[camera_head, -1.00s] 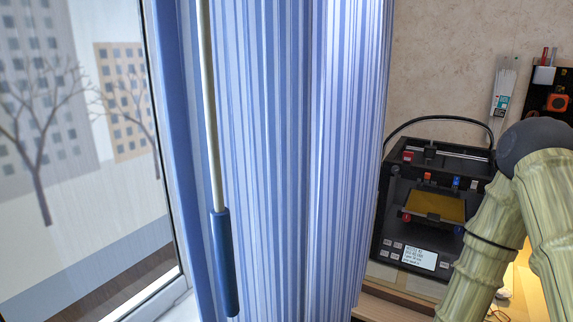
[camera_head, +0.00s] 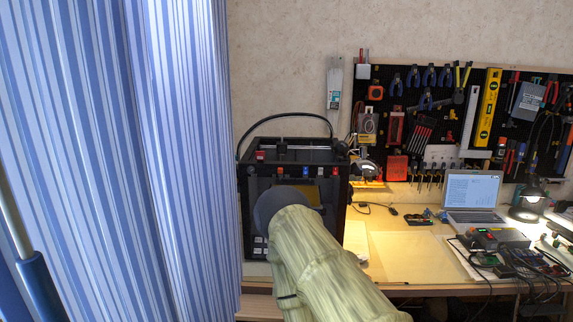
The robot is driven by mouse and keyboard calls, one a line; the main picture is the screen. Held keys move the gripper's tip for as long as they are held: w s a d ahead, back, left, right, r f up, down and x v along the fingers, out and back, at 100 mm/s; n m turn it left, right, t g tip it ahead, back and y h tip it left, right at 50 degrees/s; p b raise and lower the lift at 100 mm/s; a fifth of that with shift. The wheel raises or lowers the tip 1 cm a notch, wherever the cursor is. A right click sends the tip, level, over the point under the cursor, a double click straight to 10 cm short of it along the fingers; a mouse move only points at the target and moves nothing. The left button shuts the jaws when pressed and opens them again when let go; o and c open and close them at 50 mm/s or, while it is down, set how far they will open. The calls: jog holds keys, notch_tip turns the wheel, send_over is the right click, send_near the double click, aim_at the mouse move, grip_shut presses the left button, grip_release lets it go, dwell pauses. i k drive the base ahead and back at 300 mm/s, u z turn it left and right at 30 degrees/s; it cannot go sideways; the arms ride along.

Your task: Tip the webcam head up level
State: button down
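I cannot pick out the webcam for sure. A small rounded grey-and-dark object (camera_head: 366,170) stands just right of the 3D printer (camera_head: 290,150), and it is too small to tell whether it is the webcam or how its head is tilted. My arm, bamboo-textured with a dark round joint, reaches up from the bottom centre and covers the printer's lower front. My gripper is not in view.
A striped blue curtain (camera_head: 130,150) fills the left. The workbench (camera_head: 400,255) has bare room in front of the pegboard (camera_head: 440,100). A laptop (camera_head: 472,190), a lit lamp (camera_head: 527,205) and cabled electronics (camera_head: 500,238) crowd its right side.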

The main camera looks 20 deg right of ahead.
aim_at(341, 149)
jog(key=z, duration=1.15)
